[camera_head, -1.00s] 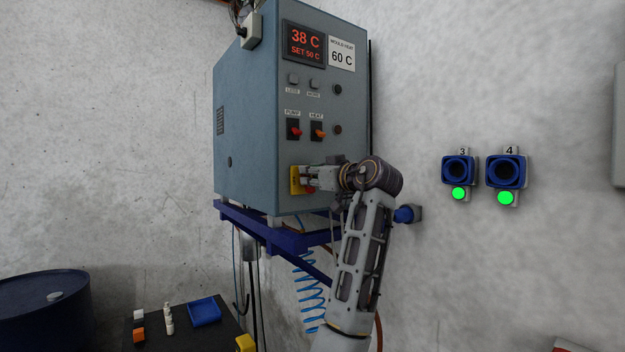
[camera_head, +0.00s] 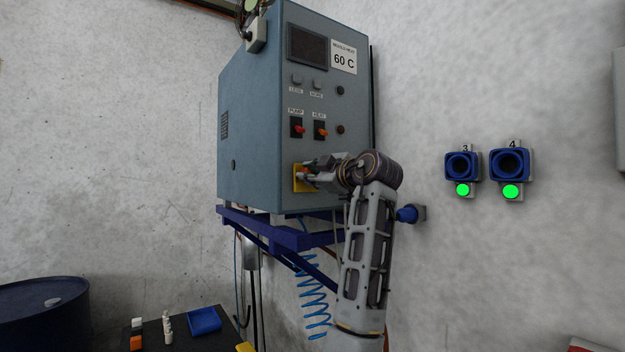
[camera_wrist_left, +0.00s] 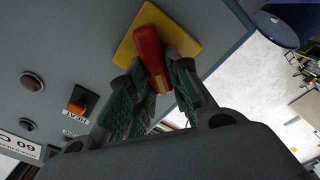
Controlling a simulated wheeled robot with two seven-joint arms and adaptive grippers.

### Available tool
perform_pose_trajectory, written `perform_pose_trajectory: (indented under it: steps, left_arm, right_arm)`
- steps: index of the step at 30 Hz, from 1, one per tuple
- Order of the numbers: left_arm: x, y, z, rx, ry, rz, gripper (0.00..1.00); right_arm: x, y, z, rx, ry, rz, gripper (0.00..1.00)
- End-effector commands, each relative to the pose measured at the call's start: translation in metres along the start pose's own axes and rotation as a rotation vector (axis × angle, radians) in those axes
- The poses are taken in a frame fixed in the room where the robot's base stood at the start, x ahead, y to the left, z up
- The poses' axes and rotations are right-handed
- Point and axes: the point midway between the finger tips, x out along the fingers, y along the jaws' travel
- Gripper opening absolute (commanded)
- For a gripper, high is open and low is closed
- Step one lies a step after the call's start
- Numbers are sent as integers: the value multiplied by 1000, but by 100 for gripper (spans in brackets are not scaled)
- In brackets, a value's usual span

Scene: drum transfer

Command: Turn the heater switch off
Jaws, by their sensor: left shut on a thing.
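The blue-grey heater box (camera_head: 247,150) stands on a blue wall bracket, and its display (camera_head: 306,46) is dark. Low on its front is a yellow plate (camera_head: 299,187) with a red rotary handle, also seen in the left wrist view as a yellow plate (camera_wrist_left: 190,33) and red handle (camera_wrist_left: 148,50). My left gripper (camera_head: 313,176) is shut on the red handle, with its green-padded fingers on either side of it in the wrist view. The fingers partly hide the handle in the head view. My right gripper is not in view.
Above the handle are the orange-red PUMP switch (camera_head: 297,128) and HEAT switch (camera_head: 320,131). Blue sockets 3 (camera_head: 460,166) and 4 (camera_head: 510,166) with green lights are on the right wall. A blue drum (camera_head: 45,310) and dark table (camera_head: 180,341) stand at lower left.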

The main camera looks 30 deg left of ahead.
Motion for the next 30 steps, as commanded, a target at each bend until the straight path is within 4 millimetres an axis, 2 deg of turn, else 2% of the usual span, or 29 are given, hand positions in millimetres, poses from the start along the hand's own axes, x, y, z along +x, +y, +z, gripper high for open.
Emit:
perform_pose_trajectory:
  steps: [18,30]
  left_arm:
    - [0,-9,3,-470,0,-1,0]
    - [0,-11,4,-636,-1,-3,0]
  right_arm:
    - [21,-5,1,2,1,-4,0]
    - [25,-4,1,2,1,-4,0]
